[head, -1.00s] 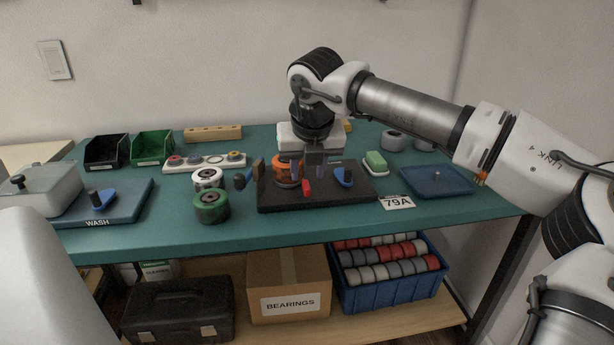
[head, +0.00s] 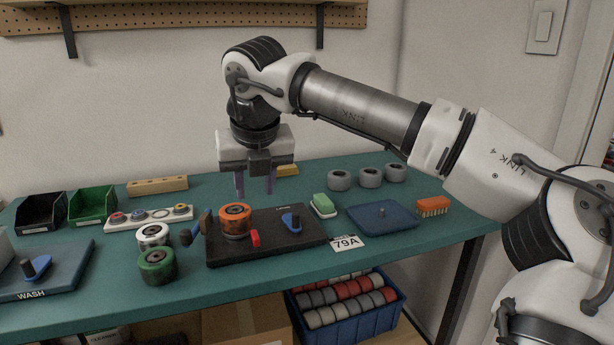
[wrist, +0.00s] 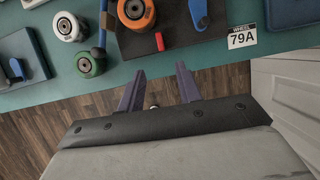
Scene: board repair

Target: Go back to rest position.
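My gripper (head: 256,184) is raised above the back part of the green bench, over the black fixture board, with its fingers pointing down. Its two purple fingers are apart with nothing between them; in the wrist view the gripper (wrist: 160,88) also shows empty. An orange wheel (head: 235,220) sits on the left part of the black board (head: 270,247), apart from the fingers. It also shows in the wrist view (wrist: 136,12). A blue lever (head: 292,222) and a red piece (head: 255,239) are on the same board.
White (head: 153,235) and green (head: 156,266) wheels stand left of the board. The blue wash board (head: 45,270) lies at far left, a blue tray (head: 382,216) at right. Grey wheels (head: 369,177), a green-topped block (head: 324,204) and a brush (head: 433,206) stand around the tray.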

